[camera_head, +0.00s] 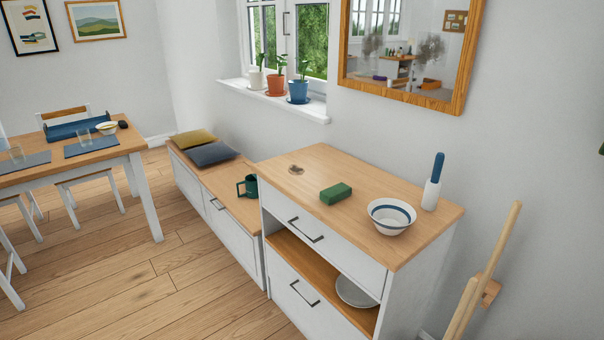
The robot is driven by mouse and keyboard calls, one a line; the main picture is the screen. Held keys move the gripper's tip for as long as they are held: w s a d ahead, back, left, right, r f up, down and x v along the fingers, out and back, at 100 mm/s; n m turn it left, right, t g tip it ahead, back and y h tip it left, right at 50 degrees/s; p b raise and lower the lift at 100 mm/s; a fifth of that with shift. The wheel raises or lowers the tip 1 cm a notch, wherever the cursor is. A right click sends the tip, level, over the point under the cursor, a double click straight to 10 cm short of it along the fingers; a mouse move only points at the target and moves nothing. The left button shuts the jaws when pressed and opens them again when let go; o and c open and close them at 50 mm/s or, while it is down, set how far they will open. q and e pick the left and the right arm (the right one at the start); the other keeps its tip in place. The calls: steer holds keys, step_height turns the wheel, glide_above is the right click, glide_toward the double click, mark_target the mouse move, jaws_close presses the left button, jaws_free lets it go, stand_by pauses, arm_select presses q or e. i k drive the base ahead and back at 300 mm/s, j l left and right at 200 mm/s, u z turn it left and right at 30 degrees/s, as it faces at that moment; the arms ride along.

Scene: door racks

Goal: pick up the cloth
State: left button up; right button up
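No item is plainly a cloth. A small green block (336,193) lies on the wooden top of the white cabinet (322,163), near its middle. I cannot tell whether it is a folded cloth or a sponge. Neither of my grippers is in view.
The cabinet top also holds a striped bowl (391,216), a blue-and-white upright object (433,182) and a small brownish item (296,169). A plate (355,291) sits on the shelf below. The wooden floor (150,265) in front is clear.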

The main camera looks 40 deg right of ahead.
mark_target(332, 194)
steer(key=i, duration=2.3)
steer(key=i+z, duration=0.45)
steer(key=i+j+z, duration=0.15)
steer(key=z, duration=0.3)
steer(key=i+j+z, duration=0.3)
steer(key=z, duration=0.15)
